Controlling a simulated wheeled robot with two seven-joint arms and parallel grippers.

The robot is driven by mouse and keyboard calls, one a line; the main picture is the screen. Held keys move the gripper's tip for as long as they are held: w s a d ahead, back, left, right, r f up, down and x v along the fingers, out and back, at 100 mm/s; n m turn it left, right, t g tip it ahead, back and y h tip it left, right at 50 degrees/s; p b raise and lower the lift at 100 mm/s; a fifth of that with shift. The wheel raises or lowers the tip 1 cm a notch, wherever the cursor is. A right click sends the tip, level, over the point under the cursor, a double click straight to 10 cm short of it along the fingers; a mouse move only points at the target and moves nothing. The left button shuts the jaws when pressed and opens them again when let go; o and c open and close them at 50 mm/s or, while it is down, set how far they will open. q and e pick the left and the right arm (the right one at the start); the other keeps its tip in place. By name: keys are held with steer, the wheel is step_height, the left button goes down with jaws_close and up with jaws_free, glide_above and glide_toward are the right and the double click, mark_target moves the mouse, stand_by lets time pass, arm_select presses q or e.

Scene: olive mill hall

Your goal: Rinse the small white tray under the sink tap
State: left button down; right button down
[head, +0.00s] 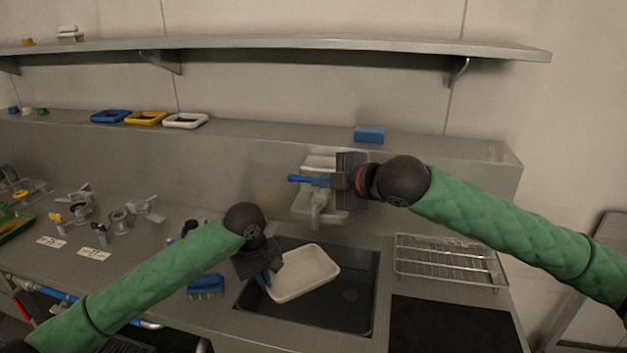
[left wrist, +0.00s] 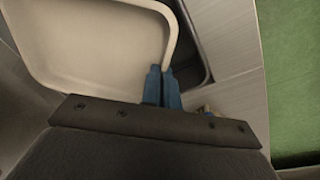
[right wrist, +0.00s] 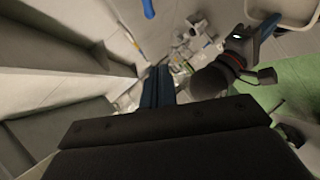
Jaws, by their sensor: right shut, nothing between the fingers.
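The small white tray (head: 305,272) is held tilted over the dark sink basin (head: 355,318), below the tap (head: 317,208). My left gripper (head: 266,281) is shut on the tray's rim at its left side. In the left wrist view, the blue fingers (left wrist: 162,82) are close together at the rim of the tray (left wrist: 90,45). My right gripper (head: 293,178) is shut and empty, its blue fingers pointing left in front of the tap's wall unit. The right wrist view shows its fingers (right wrist: 158,78) together. I cannot make out any running water.
A wire rack (head: 450,262) and a dark mat (head: 450,326) lie right of the sink. A blue brush (head: 205,286) lies left of it. A blue sponge (head: 369,135) and blue, yellow and white trays (head: 185,121) sit on the ledge. Metal parts (head: 122,220) stand at left.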

mark_target(307, 179)
steer(key=w+d+f+m+g, duration=0.1)
steer(key=d+f+m+g, duration=0.2)
steer(key=f, duration=0.6)
step_height(307, 179, up, 6)
steer(key=w+d+n+y, duration=0.2)
steer(key=n+y, duration=0.3)
steer(key=w+a+f, duration=0.2)
steer(key=w+a, duration=0.6)
steer(key=shift+f+t, duration=0.3)
steer(key=shift+f, duration=0.1)
steer(key=shift+w, duration=0.15)
